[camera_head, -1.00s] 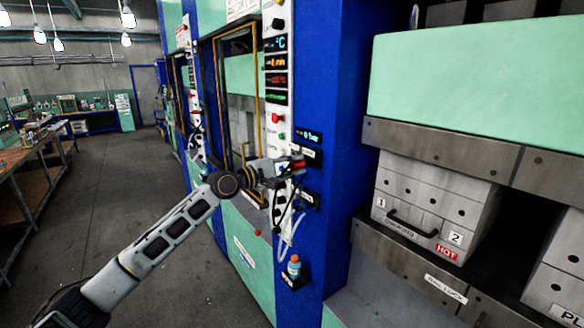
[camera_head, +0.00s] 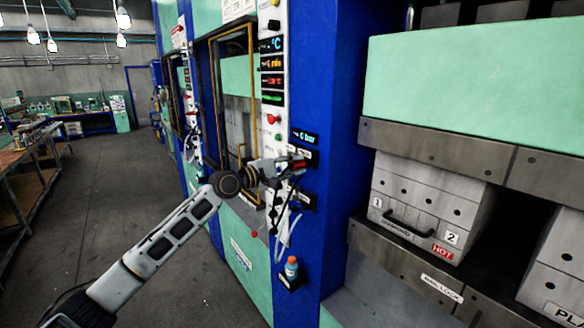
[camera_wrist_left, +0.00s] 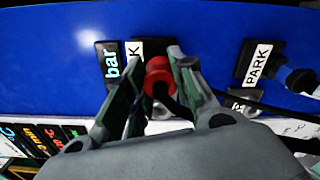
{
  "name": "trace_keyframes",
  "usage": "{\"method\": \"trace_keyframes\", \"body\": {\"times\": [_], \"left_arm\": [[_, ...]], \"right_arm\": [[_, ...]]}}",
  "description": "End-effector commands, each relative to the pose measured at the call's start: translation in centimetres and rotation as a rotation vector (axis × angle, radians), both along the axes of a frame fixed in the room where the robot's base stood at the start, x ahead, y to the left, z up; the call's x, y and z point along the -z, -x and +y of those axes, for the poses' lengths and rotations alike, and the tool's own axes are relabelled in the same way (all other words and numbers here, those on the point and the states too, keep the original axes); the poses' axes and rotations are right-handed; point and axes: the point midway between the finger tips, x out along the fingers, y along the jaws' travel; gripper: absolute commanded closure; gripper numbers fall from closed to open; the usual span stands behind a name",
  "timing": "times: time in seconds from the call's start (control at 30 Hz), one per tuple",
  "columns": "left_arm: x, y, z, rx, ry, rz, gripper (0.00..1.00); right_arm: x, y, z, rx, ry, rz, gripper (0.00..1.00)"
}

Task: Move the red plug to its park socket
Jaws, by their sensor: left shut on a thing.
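My left gripper (camera_head: 290,168) is shut on the red plug (camera_head: 299,164) in front of the blue press column, just below the "bar" display (camera_head: 306,138). The wrist view shows the plug's red round end (camera_wrist_left: 158,76) between the fingers of the same gripper (camera_wrist_left: 160,70), with a black cable running off to the right. Beside it is a white label (camera_wrist_left: 134,52) of which only a K shows. The socket face behind the plug is hidden, so I cannot tell whether they touch. A second label reads PARK (camera_wrist_left: 258,64), next to a blue plug (camera_wrist_left: 300,80). My right gripper is out of view.
Cables and pale hoses (camera_head: 284,225) hang below the gripper. A small bottle (camera_head: 291,266) stands on a ledge underneath. To the right is a metal mould (camera_head: 425,205) marked HOT in the open press. The floor aisle (camera_head: 110,200) on the left is clear.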

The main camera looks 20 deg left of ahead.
Motion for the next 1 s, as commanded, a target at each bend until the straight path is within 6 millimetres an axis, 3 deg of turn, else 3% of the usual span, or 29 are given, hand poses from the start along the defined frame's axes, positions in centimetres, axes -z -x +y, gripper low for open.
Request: {"method": "trace_keyframes", "body": {"times": [0.67,0.7,0.87,1.0], "left_arm": [[0.00,-0.78,-0.64,0.000,0.000,0.000,1.00],[0.00,-0.77,-0.63,0.000,0.000,0.000,0.71],[0.01,-0.76,-0.61,0.000,0.000,0.000,0.51],[0.01,-0.77,-0.61,0.000,0.000,0.000,0.50]], "right_arm": [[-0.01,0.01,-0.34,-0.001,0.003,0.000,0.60],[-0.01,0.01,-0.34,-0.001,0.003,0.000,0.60],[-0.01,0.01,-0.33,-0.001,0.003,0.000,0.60],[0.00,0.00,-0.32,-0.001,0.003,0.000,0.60]]}}
